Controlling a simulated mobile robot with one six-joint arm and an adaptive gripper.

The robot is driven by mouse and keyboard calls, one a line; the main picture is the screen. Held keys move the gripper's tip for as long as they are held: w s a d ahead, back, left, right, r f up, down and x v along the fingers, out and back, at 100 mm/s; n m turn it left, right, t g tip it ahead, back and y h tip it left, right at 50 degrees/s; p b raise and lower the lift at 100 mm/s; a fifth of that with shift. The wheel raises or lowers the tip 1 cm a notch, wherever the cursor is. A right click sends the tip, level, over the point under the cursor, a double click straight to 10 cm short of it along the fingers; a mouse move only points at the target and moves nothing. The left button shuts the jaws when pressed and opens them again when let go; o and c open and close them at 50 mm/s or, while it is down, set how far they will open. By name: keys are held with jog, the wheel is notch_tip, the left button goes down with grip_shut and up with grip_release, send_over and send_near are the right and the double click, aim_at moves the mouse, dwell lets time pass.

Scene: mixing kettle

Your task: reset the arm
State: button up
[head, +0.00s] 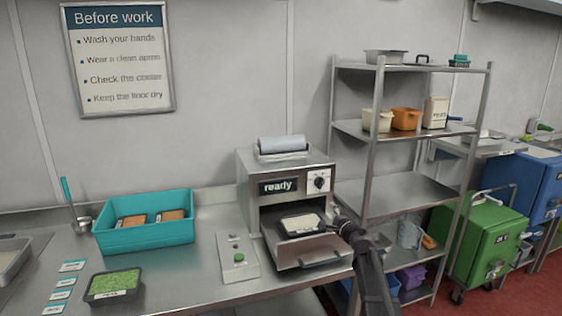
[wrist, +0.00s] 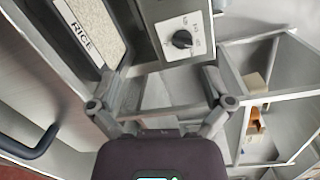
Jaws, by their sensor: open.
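My gripper (head: 343,226) is at the right side of the open front of the metal machine (head: 300,180), whose display reads "ready". In the wrist view my gripper (wrist: 163,88) has its two fingers spread, with nothing between them. A dark tray of white rice (head: 302,224) sits inside the machine's lower opening, just left of my gripper. The tray, labelled RICE, also shows in the wrist view (wrist: 93,28), beside the left finger. I cannot tell whether the finger touches it. The machine's dial (wrist: 183,39) is beyond the fingers.
A machine handle (head: 320,262) juts out low in front. A metal shelf rack (head: 405,190) stands close on the right. The counter holds a button box (head: 238,257), a teal bin (head: 146,239) with brown-topped trays and a green-filled tray (head: 114,285). Open air lies above the counter.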

jog(key=s+a+f+n+g, duration=0.4)
jog(key=s+f+n, duration=0.2)
jog(key=s, duration=0.3)
jog(key=s+a+f+n+g, duration=0.3)
jog(key=s+f+n+g, duration=0.2)
jog(key=s, duration=0.3)
jog(key=s+d+f+n+g+h, duration=0.2)
jog(key=s+d+f+g+h, duration=0.1)
jog(key=s, duration=0.7)
jog(key=s+d+f+n+g+h, duration=0.3)
jog(key=s+d, duration=0.1)
jog(key=s, duration=0.5)
jog(key=shift+s+f+g+h, duration=0.3)
jog(key=shift+s+g+h, duration=0.05)
jog(key=shift+g+h, duration=0.05)
dwell(0.7)
